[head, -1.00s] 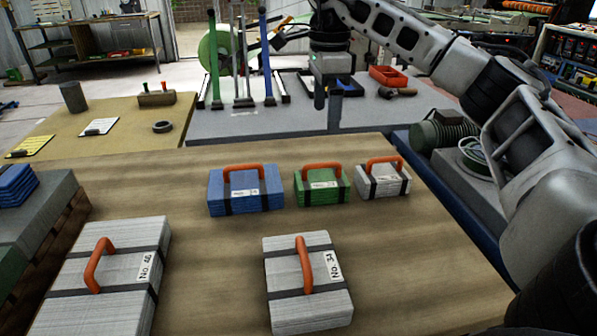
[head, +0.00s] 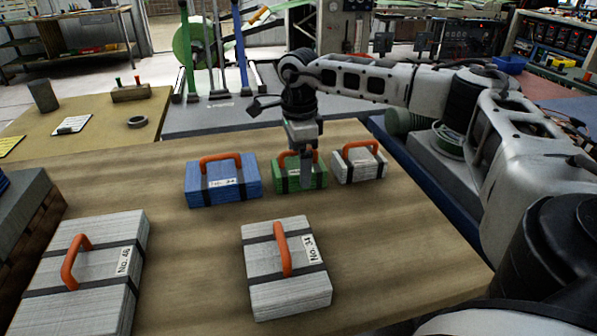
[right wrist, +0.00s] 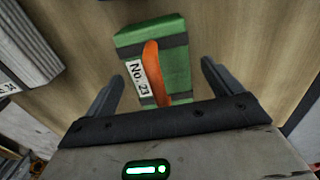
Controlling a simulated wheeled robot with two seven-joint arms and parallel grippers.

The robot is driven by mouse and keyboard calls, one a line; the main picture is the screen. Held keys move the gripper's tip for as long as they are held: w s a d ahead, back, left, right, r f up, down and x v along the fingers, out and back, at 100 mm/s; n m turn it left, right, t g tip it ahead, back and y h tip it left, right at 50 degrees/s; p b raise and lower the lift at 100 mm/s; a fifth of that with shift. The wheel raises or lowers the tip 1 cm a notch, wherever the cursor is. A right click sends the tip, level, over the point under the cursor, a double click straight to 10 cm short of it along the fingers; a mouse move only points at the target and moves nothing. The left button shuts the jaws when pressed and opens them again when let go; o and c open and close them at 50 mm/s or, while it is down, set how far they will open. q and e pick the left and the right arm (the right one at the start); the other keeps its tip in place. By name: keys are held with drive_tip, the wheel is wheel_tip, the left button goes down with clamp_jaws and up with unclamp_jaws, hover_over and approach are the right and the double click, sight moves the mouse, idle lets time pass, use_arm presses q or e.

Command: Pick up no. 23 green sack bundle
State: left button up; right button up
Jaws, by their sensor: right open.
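The green sack bundle (head: 286,185) lies on the wooden table between a blue and a small white bundle. It has dark straps and an orange handle. In the right wrist view the green bundle (right wrist: 176,72) shows a label reading No. 23, and its orange handle (right wrist: 154,72) runs between my fingers. My right gripper (head: 306,184) is open above the bundle, hiding part of its handle and label in the head view. In the right wrist view the right gripper's fingers (right wrist: 163,82) stand apart on either side of the handle. My left gripper is not in view.
A blue bundle (head: 222,190) is close on the left, a small white bundle (head: 358,172) close on the right. White bundles No. 34 (head: 287,290) and No. 46 (head: 100,290) lie nearer on the table (head: 180,240). Bare tabletop separates the rows.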

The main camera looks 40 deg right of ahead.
drive_tip(key=shift+f, duration=0.45)
drive_tip(key=shift+c, duration=0.3)
drive_tip(key=c, duration=1)
drive_tip(key=shift+r, duration=0.15)
drive_tip(key=shift+c, duration=0.2)
